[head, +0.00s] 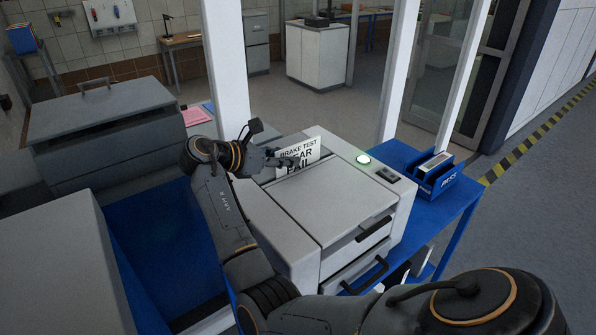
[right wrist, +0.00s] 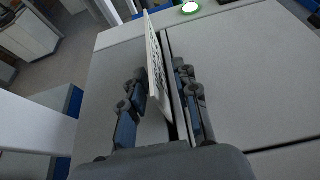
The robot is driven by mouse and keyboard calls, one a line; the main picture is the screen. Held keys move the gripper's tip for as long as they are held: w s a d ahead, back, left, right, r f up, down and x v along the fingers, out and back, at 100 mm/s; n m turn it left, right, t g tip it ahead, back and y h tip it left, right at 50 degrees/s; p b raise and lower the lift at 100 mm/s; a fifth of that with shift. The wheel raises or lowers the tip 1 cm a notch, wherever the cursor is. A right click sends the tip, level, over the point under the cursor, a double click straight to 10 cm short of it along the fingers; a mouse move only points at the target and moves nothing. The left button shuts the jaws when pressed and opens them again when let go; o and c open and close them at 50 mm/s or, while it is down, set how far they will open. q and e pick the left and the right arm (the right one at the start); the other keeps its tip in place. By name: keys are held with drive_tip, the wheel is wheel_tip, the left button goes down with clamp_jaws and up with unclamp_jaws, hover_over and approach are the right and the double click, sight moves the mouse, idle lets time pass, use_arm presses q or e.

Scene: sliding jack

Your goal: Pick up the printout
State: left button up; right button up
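The printout (head: 300,155) is a white sheet reading "BRAKE TEST", a partly covered word like "REAR", and "FAIL". It stands upright from the slot in the top of a light grey printer (head: 325,195). My right gripper (head: 290,162) is at the sheet, and its fingers cover part of the print. In the right wrist view, the printout (right wrist: 157,70) stands edge-on between the two fingers of the gripper (right wrist: 160,95). The fingers are apart, with visible gaps beside the sheet. The sheet's lower edge is hidden. My left gripper is not in view.
A blue tray marked "PASS" (head: 440,177) stands on the blue table (head: 455,215) right of the printer. A green light (head: 363,159) glows on the printer. White posts (head: 400,70) rise behind it. A grey lidded box (head: 100,125) is at left.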

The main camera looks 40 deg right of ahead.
sight(309, 150)
drive_tip(key=p+x, duration=0.1)
drive_tip(key=x, duration=0.3)
drive_tip(key=shift+w+d+p, duration=0.15)
drive_tip(key=shift+d+p, duration=0.15)
drive_tip(key=shift+p, duration=0.1)
drive_tip(key=shift+a, duration=0.15)
clamp_jaws()
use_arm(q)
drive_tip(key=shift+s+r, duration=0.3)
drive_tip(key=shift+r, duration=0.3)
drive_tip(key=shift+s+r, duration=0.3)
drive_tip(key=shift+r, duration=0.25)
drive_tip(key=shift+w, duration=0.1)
